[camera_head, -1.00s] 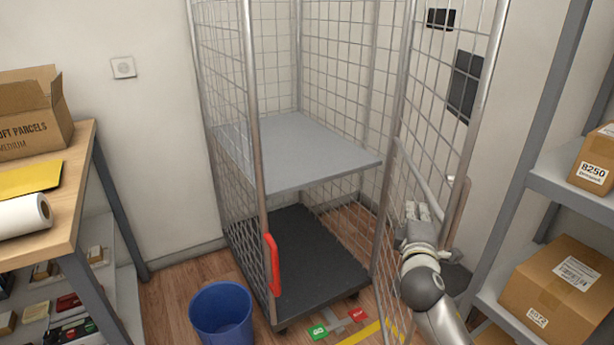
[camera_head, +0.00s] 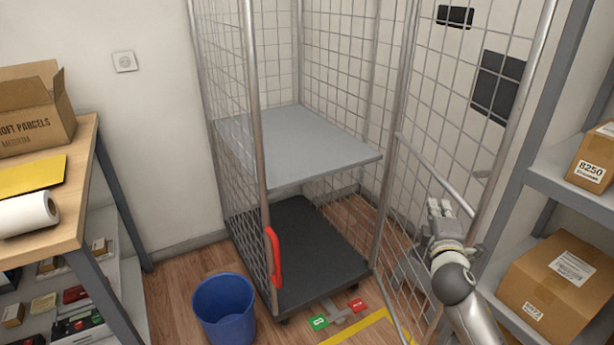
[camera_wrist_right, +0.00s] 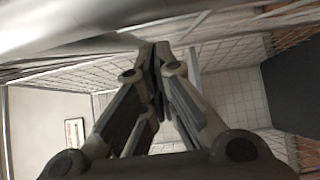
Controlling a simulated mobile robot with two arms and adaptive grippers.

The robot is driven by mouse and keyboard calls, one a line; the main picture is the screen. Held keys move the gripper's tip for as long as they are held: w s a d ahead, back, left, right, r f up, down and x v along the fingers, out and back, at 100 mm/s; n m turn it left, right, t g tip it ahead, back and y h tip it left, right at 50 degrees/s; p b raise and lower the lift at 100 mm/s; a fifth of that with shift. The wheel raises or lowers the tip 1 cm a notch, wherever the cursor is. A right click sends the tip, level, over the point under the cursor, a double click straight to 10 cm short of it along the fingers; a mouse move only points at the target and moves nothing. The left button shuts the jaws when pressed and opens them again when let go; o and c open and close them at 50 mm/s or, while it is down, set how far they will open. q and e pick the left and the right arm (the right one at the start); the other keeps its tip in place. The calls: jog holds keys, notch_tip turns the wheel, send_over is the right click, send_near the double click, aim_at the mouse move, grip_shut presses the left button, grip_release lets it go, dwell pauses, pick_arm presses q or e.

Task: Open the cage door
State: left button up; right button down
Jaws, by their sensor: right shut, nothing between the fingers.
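The wire cage door (camera_head: 430,150) hangs from the cage's right front post and stands swung wide open, toward the right shelf. A grey bar crosses its mesh. The cage (camera_head: 230,120) has an open front, with a grey middle shelf (camera_head: 295,150) and a dark base (camera_head: 300,250). A red handle (camera_head: 273,257) sits on its left front post. My right gripper (camera_head: 439,208) is at the inner face of the door, just below the bar. Its fingers are shut and empty in the right wrist view (camera_wrist_right: 158,60). Whether it touches the door I cannot tell. My left gripper is out of view.
A blue bin (camera_head: 224,310) stands on the floor before the cage. A wooden bench (camera_head: 75,190) with a carton (camera_head: 35,115) is at left. A grey shelf unit (camera_head: 560,185) with boxes stands close to the door at right. Red and green floor pedals (camera_head: 338,314) lie in front.

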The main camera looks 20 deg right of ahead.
jog(key=shift+a, duration=0.1)
jog(key=v, duration=1.2)
